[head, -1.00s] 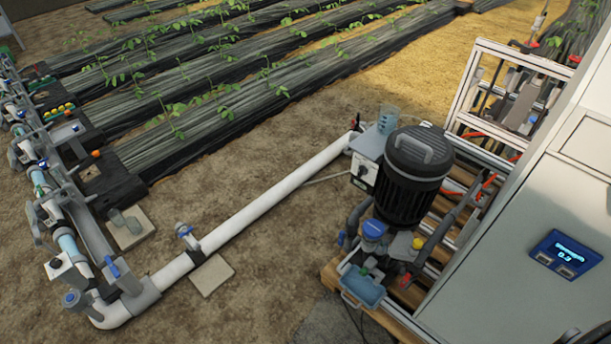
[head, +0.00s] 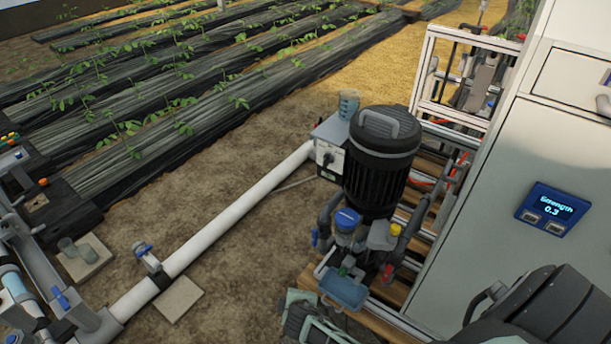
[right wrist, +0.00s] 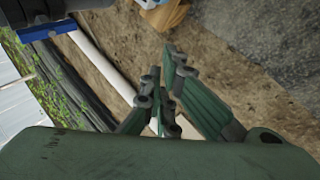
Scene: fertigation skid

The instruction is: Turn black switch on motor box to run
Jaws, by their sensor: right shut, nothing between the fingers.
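The grey motor box (head: 333,134) stands beside the black ribbed motor (head: 381,165), left of it in the head view. Its front has a white panel with a small dark switch (head: 328,159); the switch's setting is too small to read. My right gripper (head: 308,320) is at the bottom edge of the head view, in front of and below the pump, well apart from the motor box. In the right wrist view its green fingers (right wrist: 162,88) are closed together with nothing held. The switch does not show clearly in the wrist view. My left gripper is not seen.
A blue-capped filter (head: 346,221) and a blue tray (head: 344,290) sit in front of the motor. A clear cup (head: 348,103) stands on the motor box. A white pipe (head: 235,211) runs left along the ground. A grey cabinet (head: 480,240) stands right.

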